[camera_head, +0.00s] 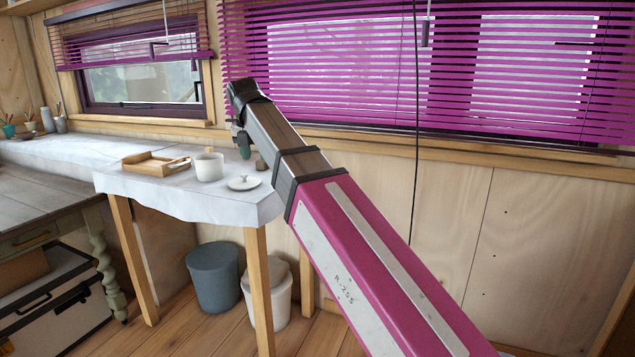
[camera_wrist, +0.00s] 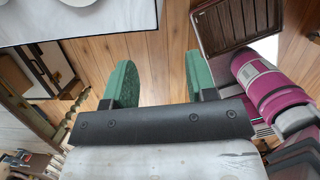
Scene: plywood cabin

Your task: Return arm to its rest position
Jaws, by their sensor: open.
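My magenta and grey arm reaches from the lower right up toward the window in the head view. The end of my gripper (camera_head: 245,150) shows only in part, hanging low behind the arm near the right end of the white-covered table (camera_head: 130,183). In the wrist view my gripper (camera_wrist: 160,82) has its two green fingers spread wide apart. Nothing is between them, and bare wooden floor (camera_wrist: 150,52) shows beyond. The table's white cloth edge is at the upper left of that view, apart from the fingers.
On the table are a wooden tray (camera_head: 143,168), a white mug (camera_head: 209,167) and a white lid (camera_head: 244,183). A grey bin (camera_head: 213,277) and a white bin (camera_head: 281,300) stand below. Magenta blinds (camera_head: 330,65) and a hanging cord (camera_head: 415,180) are behind my arm.

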